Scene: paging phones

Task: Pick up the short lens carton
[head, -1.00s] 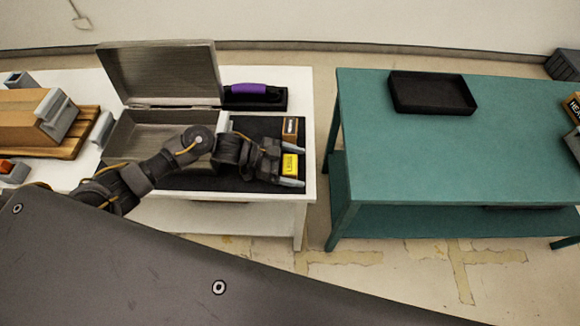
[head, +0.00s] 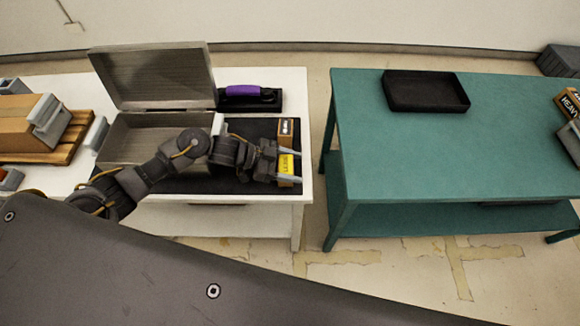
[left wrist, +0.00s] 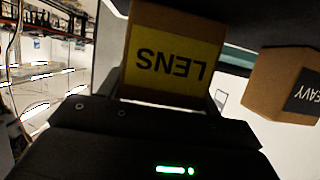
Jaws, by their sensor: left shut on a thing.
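The lens carton (head: 286,164) is a small brown box with a yellow label, near the right end of the black mat on the white table. My left gripper (head: 291,167) is shut on it, with one finger on its far side and one on its near side. In the left wrist view the lens carton (left wrist: 172,55) fills the upper middle, its LENS label upside down. I cannot tell whether its base touches the mat. My right gripper is not in view.
A brown carton with a black label (head: 286,129) stands just behind; it also shows in the left wrist view (left wrist: 282,85). An open metal case (head: 155,80) and a purple-handled tool (head: 245,91) are nearby. A black tray (head: 426,92) sits on the green table (head: 420,155).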

